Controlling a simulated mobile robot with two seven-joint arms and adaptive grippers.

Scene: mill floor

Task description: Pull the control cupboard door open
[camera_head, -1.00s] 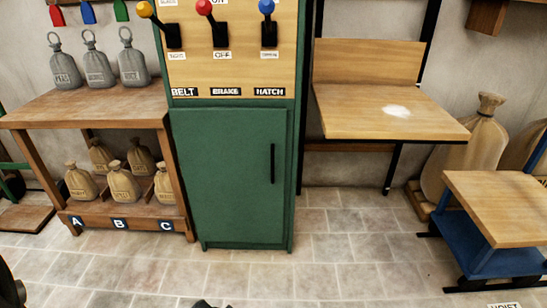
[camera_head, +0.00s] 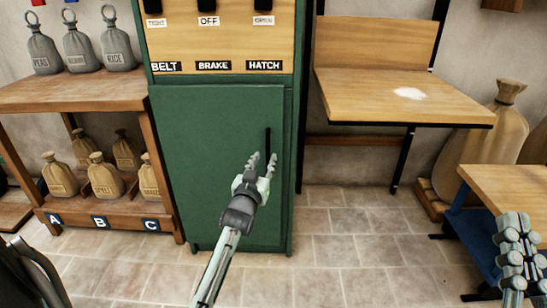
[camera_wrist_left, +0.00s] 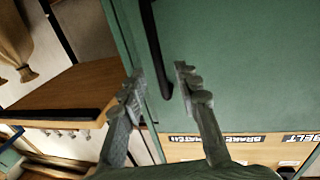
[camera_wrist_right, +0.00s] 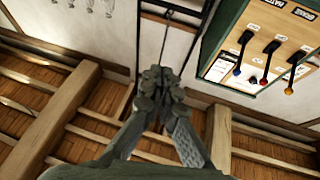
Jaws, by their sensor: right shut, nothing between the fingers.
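The green control cupboard door (camera_head: 215,165) is closed, flush with its frame. Its black vertical bar handle (camera_head: 268,142) is near the door's right edge and also shows in the left wrist view (camera_wrist_left: 154,45). My left gripper (camera_head: 264,158) is open in front of the handle's lower end. In the left wrist view the handle runs between the two spread fingers (camera_wrist_left: 158,76); whether they reach past it in depth I cannot tell. My right gripper (camera_head: 515,220) is shut and empty at the lower right, away from the cupboard, pointing upward.
A wooden shelf (camera_head: 70,97) with several sacks stands left of the cupboard. A wall-mounted wooden table (camera_head: 400,105) is to its right. A wooden-topped blue stand (camera_head: 510,185) is near my right gripper. The tiled floor (camera_head: 335,250) before the cupboard is clear.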

